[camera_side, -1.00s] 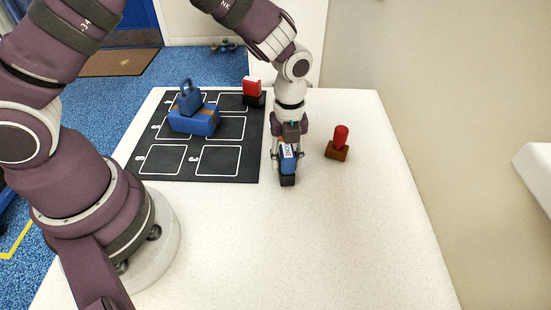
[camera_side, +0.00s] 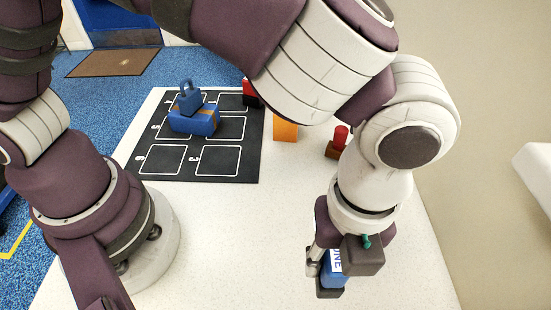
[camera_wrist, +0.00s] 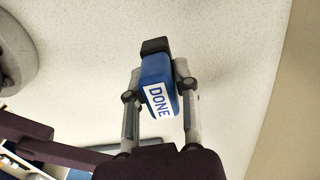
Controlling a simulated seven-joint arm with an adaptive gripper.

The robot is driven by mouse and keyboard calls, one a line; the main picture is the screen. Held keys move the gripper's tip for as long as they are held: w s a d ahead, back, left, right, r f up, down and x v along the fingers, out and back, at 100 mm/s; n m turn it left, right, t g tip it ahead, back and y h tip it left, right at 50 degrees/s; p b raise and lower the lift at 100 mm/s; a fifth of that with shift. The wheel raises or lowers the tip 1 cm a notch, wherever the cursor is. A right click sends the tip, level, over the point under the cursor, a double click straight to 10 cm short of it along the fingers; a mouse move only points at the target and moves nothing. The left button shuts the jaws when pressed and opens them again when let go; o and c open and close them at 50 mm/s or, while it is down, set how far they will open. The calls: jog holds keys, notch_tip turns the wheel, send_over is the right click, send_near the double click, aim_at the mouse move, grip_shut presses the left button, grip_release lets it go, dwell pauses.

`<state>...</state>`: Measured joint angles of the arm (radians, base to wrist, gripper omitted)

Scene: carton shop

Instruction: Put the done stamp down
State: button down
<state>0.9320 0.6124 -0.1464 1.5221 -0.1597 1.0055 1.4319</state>
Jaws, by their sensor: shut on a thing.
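The done stamp (camera_side: 333,277) is a blue block with a white label reading "DONE" and a dark base. My gripper (camera_side: 338,264) is shut on its blue body, in the front right of the side view. The wrist view shows the stamp (camera_wrist: 155,75) between both fingers of my gripper (camera_wrist: 160,90), its dark base pointing away from the wrist. The stamp is over the white table (camera_side: 250,250). I cannot tell whether its base touches the surface. Part of the stamp is hidden by the gripper in the side view.
A black mat (camera_side: 146,180) with white outlined squares bears a blue box (camera_side: 194,122) with a blue padlock-shaped piece (camera_side: 189,97) on top and a red-and-black block (camera_side: 249,91). An orange block (camera_side: 285,130) and a red-handled stamp (camera_side: 340,136) stand right of it. The front middle of the table is clear.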

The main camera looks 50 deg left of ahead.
jog(key=f, duration=0.5)
jog(key=s+f, duration=0.1)
jog(key=f, duration=0.2)
jog(key=shift+s+d, duration=0.1)
jog(key=shift+d, duration=0.3)
jog(key=shift+f, duration=0.1)
jog(key=c, duration=0.8)
grip_release()
jog(key=shift+f, duration=0.1)
jog(key=shift+c, duration=0.2)
